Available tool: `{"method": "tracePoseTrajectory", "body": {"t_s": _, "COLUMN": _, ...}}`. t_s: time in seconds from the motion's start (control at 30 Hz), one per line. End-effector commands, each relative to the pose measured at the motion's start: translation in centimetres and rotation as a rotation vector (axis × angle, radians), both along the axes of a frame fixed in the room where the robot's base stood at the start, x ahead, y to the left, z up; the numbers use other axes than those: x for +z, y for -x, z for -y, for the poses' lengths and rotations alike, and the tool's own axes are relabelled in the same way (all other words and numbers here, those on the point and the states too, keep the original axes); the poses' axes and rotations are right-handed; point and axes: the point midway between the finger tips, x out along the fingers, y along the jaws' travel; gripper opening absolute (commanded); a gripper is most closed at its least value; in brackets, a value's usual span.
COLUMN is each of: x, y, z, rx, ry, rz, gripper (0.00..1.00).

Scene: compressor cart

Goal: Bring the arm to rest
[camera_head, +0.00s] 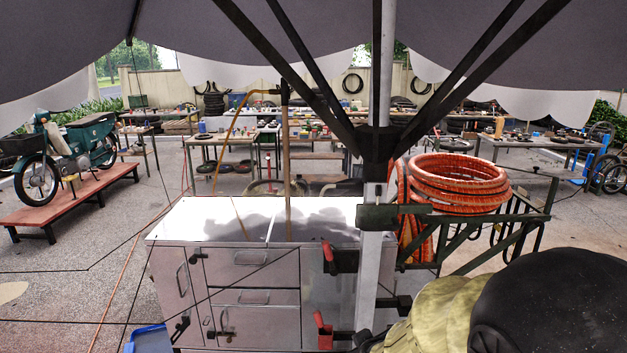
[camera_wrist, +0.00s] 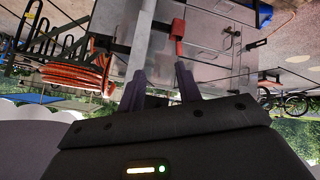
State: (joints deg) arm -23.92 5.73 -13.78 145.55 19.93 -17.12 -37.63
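My gripper (camera_wrist: 160,85) shows in the wrist view, where the scene appears upside down. Its two dark fingers stand apart with nothing visible between them. Beyond the fingers are the grey metal cart (camera_wrist: 212,50), a red handle (camera_wrist: 178,28) and the orange hose coil (camera_wrist: 75,75). In the head view, the cart (camera_head: 250,270) stands in front of me, with drawers and doors on its near side. The gripper's fingers do not show in the head view. Padded olive and black parts at the lower right there may be my arm; I cannot tell.
A pale upright pole (camera_head: 371,250) with dark braces stands at the cart's right. The orange hose coil (camera_head: 458,183) sits on a rack beside it. A blue bin (camera_head: 150,340) is at the lower left. A green motorcycle (camera_head: 75,150) stands far left. Paved floor (camera_head: 90,225) is mostly open there.

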Motion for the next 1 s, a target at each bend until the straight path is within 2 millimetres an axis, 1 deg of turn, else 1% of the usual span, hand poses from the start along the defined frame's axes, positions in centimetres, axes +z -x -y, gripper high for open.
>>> {"method": "tracePoseTrajectory", "body": {"t_s": 0.03, "x": -0.6, "y": 1.1, "z": 0.7, "rx": -0.037, "ry": -0.051, "rz": -0.068, "gripper": 0.34}}
{"method": "tracePoseTrajectory", "body": {"t_s": 0.1, "x": -1.5, "y": 2.9, "z": 1.4, "rx": -0.094, "ry": -0.114, "rz": -0.168, "gripper": 0.34}}
{"method": "tracePoseTrajectory", "body": {"t_s": 0.17, "x": -2.2, "y": 4.5, "z": 2.0, "rx": -0.151, "ry": -0.157, "rz": -0.256, "gripper": 0.34}}
{"method": "tracePoseTrajectory", "body": {"t_s": 0.2, "x": -2.5, "y": 5.7, "z": 2.5, "rx": -0.192, "ry": -0.179, "rz": -0.313, "gripper": 0.34}}
{"method": "tracePoseTrajectory", "body": {"t_s": 0.3, "x": -3.2, "y": 8.5, "z": 3.8, "rx": -0.298, "ry": -0.212, "rz": -0.438, "gripper": 0.34}}
{"method": "tracePoseTrajectory", "body": {"t_s": 0.4, "x": -3.4, "y": 10.4, "z": 4.7, "rx": -0.379, "ry": -0.221, "rz": -0.519, "gripper": 0.34}}
{"method": "tracePoseTrajectory", "body": {"t_s": 0.53, "x": -3.5, "y": 11.4, "z": 5.2, "rx": -0.418, "ry": -0.222, "rz": -0.557, "gripper": 0.34}}
{"method": "tracePoseTrajectory", "body": {"t_s": 1.0, "x": -3.5, "y": 11.3, "z": 5.1, "rx": -0.416, "ry": -0.223, "rz": -0.556, "gripper": 0.34}}
